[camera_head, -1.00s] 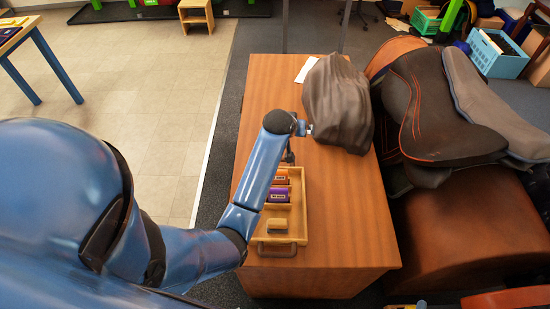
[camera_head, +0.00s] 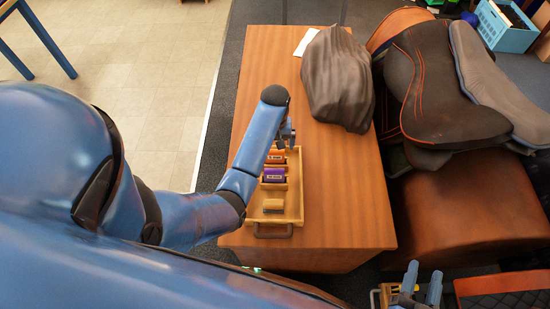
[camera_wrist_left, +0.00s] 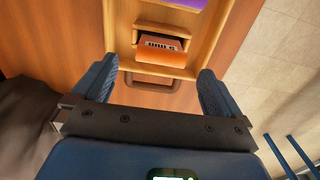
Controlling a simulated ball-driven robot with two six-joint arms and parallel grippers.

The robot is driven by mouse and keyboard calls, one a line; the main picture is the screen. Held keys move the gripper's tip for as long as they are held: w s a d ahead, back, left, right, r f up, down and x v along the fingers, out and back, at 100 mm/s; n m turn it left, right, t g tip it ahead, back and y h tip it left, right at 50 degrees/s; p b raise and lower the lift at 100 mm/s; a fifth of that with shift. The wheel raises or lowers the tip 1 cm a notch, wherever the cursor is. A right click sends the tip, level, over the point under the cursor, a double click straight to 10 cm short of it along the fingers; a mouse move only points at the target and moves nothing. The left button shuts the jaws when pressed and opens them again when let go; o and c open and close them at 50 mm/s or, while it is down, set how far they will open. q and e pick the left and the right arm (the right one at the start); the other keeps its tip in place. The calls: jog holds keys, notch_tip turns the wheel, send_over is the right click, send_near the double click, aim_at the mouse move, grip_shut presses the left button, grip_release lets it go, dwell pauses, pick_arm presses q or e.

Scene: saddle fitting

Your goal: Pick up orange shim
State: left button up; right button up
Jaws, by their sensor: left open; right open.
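The orange shim (camera_head: 274,158) lies in the far compartment of a wooden tray (camera_head: 301,190) on the table. My left gripper (camera_head: 288,135) is above the tray's far end. Its two fingers (camera_wrist_left: 158,82) are apart, with nothing between them. My right gripper (camera_head: 424,283) is at the bottom right of the head view, open, far from the tray.
A purple shim (camera_head: 274,175) lies in the compartment nearer me, and a tan block (camera_head: 273,205) in the nearest one. A grey covered lump (camera_head: 338,80) stands on the table (camera_head: 345,190) beyond the tray. A saddle (camera_head: 440,90) is at the right.

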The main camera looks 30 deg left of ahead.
aim_at(275, 151)
pick_arm(q)
jog(key=shift+s+f+p, duration=0.15)
jog(key=shift+f+p, duration=0.5)
jog(key=shift+f, duration=1.5)
jog(key=shift+a+f, duration=0.1)
jog(key=shift+f, duration=0.6)
jog(key=c, duration=1)
jog(key=shift+c, duration=0.2)
jog(key=shift+r, duration=0.2)
